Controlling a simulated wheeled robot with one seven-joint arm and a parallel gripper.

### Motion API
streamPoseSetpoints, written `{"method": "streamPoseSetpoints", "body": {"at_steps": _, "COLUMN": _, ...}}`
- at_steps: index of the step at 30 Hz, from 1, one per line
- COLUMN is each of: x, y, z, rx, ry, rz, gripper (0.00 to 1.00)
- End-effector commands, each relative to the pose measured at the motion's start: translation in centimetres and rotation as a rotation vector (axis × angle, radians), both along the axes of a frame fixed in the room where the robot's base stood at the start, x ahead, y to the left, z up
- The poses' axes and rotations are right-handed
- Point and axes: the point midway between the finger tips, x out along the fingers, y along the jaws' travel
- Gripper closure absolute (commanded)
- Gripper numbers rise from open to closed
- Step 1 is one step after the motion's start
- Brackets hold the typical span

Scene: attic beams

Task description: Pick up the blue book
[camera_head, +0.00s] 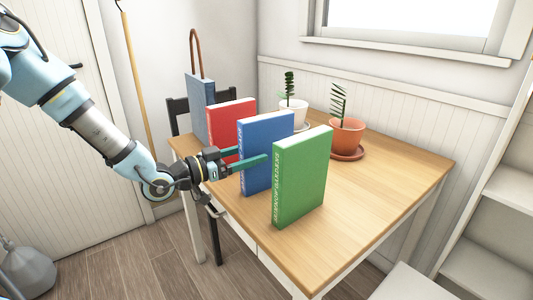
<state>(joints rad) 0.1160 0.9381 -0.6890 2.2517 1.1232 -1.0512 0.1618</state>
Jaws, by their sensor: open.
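A blue book (262,145) stands upright on the wooden table between a red book and a green book. My gripper (250,157) comes in from the left at the blue book's spine side. It is open, with its two green fingers spread. The nearer finger crosses in front of the lower part of the blue book, and the farther finger reaches toward the gap by the red book (230,115). The farther finger's tip is hidden. I cannot tell whether either finger touches the book. The green book (301,178) stands upright nearest, hiding part of the blue book's right side.
On the wooden table (385,180), a white pot (294,110) and a terracotta pot (346,135) with plants stand behind the books. A blue-grey bag-like thing with a brown loop (200,100) is at the far left. The table's right half is clear. White shelves (490,240) stand at right.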

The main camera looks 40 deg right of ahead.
Motion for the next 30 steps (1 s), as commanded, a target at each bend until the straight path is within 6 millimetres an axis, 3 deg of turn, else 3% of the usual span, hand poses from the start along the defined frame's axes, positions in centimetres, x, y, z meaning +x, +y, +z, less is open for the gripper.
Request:
{"method": "streamPoseSetpoints", "body": {"at_steps": 12, "x": -0.5, "y": -4.9, "z": 0.6, "rx": 0.001, "ry": 0.001, "rz": -0.001, "gripper": 0.25}}
{"method": "streamPoseSetpoints", "body": {"at_steps": 21, "x": -0.5, "y": -5.3, "z": 0.5, "rx": 0.002, "ry": 0.0, "rz": 0.001, "gripper": 0.26}}
{"method": "streamPoseSetpoints", "body": {"at_steps": 30, "x": -0.5, "y": -5.3, "z": 0.5, "rx": 0.002, "ry": 0.0, "rz": 0.001, "gripper": 0.6}}
